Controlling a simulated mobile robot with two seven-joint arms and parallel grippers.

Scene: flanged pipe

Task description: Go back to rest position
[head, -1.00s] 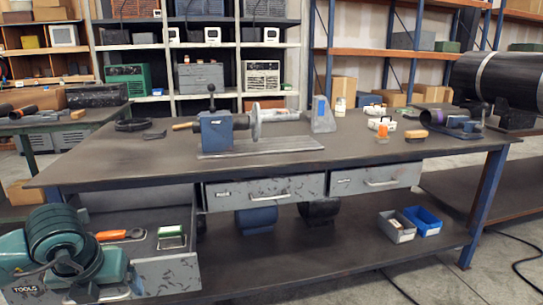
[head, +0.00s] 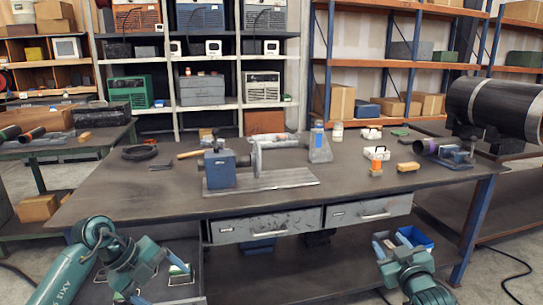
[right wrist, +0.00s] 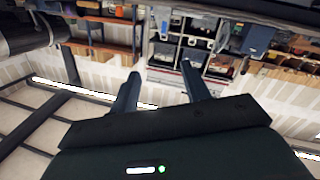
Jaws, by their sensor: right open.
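My right gripper (head: 389,241) is at the lower right of the head view, in front of the table's lower shelf. In the right wrist view its two fingers (right wrist: 160,82) stand apart with nothing between them.
The workbench (head: 120,195) fills the middle, with two closed drawers (head: 265,226).

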